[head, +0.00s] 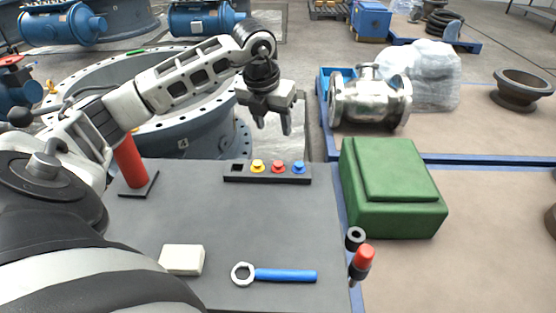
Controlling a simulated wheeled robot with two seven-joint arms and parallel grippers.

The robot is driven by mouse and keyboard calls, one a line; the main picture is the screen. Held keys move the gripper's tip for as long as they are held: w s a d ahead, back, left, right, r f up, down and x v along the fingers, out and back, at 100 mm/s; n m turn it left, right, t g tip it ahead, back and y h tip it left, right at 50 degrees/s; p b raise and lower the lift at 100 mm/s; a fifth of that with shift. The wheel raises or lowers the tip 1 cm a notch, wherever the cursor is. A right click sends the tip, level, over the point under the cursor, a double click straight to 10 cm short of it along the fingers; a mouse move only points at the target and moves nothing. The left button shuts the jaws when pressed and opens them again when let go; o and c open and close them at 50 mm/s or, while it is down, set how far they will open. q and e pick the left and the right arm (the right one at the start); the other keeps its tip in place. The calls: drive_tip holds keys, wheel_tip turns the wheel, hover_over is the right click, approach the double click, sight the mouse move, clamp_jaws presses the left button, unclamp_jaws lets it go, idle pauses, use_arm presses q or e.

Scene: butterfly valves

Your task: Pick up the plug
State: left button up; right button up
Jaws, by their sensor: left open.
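A black rack (233,179) near the far edge of the grey tabletop holds small plug-like pieces. These are a yellow one (258,166), a red one (279,167) and a blue one (299,167). The rack's left end has an empty square slot. My left gripper (273,123) hangs above and beyond the rack, fingers down, open and empty. A red-topped black cylinder (363,259) stands at the table's right edge, beside a black ring-like holder (355,238). I cannot tell which of these pieces is the plug.
On the table are a red cylinder (130,162) on a black base, a white block (182,260) and a blue-handled ring wrench (285,275). A green box (390,190) stands to the right. A large flanged valve body (200,137) lies beyond. The table's middle is clear.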

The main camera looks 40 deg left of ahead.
use_arm(q)
hover_over(278, 163)
drive_tip(key=s, duration=0.2)
drive_tip(key=shift+y, duration=0.3)
drive_tip(key=f, duration=0.9)
drive_tip(key=shift+d+b, duration=0.25)
drive_tip(key=shift+b, duration=0.15)
drive_tip(key=shift+x, duration=3.1)
drive_tip(key=shift+d, duration=0.1)
drive_tip(key=shift+c, duration=0.2)
clamp_jaws()
